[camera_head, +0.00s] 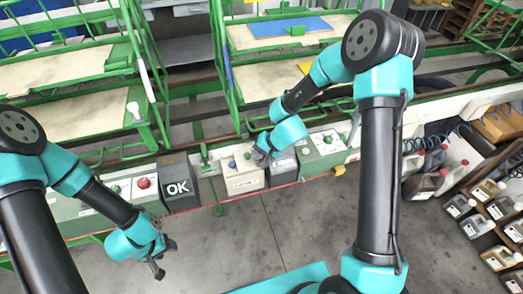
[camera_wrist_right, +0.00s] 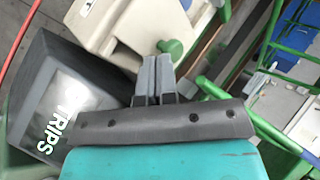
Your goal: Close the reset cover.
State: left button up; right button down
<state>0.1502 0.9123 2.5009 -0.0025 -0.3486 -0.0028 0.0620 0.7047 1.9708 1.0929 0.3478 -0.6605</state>
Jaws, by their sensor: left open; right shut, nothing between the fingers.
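A cream control box (camera_head: 243,180) with small coloured buttons stands in the row of boxes at mid-picture. It also shows at the top of the right wrist view (camera_wrist_right: 120,28), with a green knob (camera_wrist_right: 172,47) at its near edge. I cannot clearly pick out the reset cover; my right gripper hides part of the box top. My right gripper (camera_head: 260,154) is at the box's right end, with its fingers together and empty (camera_wrist_right: 154,62). Whether it touches the box I cannot tell. My left gripper (camera_head: 163,260) is open and empty, over the floor at lower left.
A red mushroom button (camera_head: 143,183) is further left. Green racks (camera_head: 225,75) stand behind; the floor (camera_head: 290,225) in front is clear.

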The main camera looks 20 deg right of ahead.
aim_at(242, 164)
jog(key=shift+a, duration=0.1)
jog(key=shift+a, duration=2.9)
jog(key=shift+f, duration=0.1)
jog(key=v, duration=1)
jog(key=s+d+f+n+g+h, duration=0.1)
jog(key=s+d+f, duration=0.2)
jog(key=s+f, duration=0.5)
jog(key=s+d+f+n+g+h, duration=0.2)
jog(key=s+f, duration=0.6)
jog(key=f, duration=0.6)
jog(key=shift+s+d+n+h, duration=0.3)
jog(key=shift+d, duration=0.2)
